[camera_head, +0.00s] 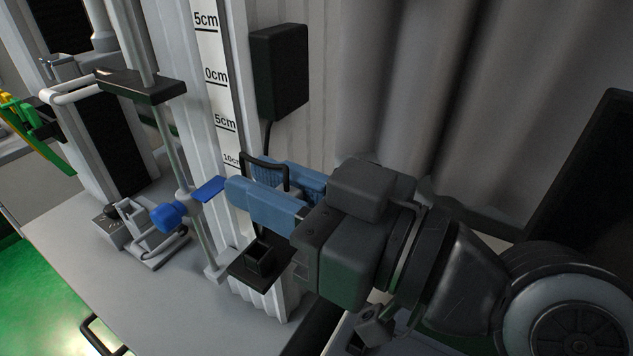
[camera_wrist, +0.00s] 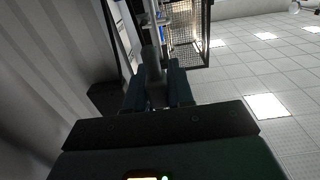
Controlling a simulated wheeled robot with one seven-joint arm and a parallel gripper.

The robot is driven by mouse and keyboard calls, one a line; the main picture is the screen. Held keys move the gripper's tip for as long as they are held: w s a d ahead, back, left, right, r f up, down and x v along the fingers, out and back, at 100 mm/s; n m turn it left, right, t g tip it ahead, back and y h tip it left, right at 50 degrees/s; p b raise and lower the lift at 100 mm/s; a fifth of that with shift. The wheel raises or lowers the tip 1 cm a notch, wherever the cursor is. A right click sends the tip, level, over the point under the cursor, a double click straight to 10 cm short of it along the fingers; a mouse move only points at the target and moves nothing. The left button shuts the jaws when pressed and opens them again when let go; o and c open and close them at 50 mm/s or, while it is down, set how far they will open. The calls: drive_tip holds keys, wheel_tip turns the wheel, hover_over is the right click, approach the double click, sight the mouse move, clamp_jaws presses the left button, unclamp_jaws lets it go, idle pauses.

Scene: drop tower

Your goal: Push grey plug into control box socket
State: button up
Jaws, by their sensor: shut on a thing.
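My gripper (camera_head: 243,181) has blue fingers pointing left, beside the ruled post. It is shut on the grey plug (camera_wrist: 153,68), which shows between the fingers in the wrist view. In the head view the fingers mostly hide the plug. A black cable (camera_head: 268,162) loops over the fingers and runs up toward a black box (camera_head: 280,70) on the corrugated wall. That box also shows in the wrist view (camera_wrist: 106,98). I cannot tell which thing is the control box, and no socket opening shows clearly.
A small open black holder (camera_head: 262,258) sits just below my fingers.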

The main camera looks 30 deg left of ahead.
drive_tip(key=shift+g, duration=0.4)
drive_tip(key=a+f, duration=0.1)
drive_tip(key=a, duration=0.1)
drive_tip(key=a+f, duration=0.2)
drive_tip(key=shift+w+a+f, duration=0.1)
drive_tip(key=shift+a, duration=0.2)
drive_tip(key=shift+f+b, duration=1.6)
drive_tip(key=shift+f, duration=0.25)
drive_tip(key=shift+f+b, duration=0.35)
drive_tip(key=shift+b, duration=0.1)
drive_tip(key=o, duration=0.9)
drive_tip(key=shift+f, duration=0.15)
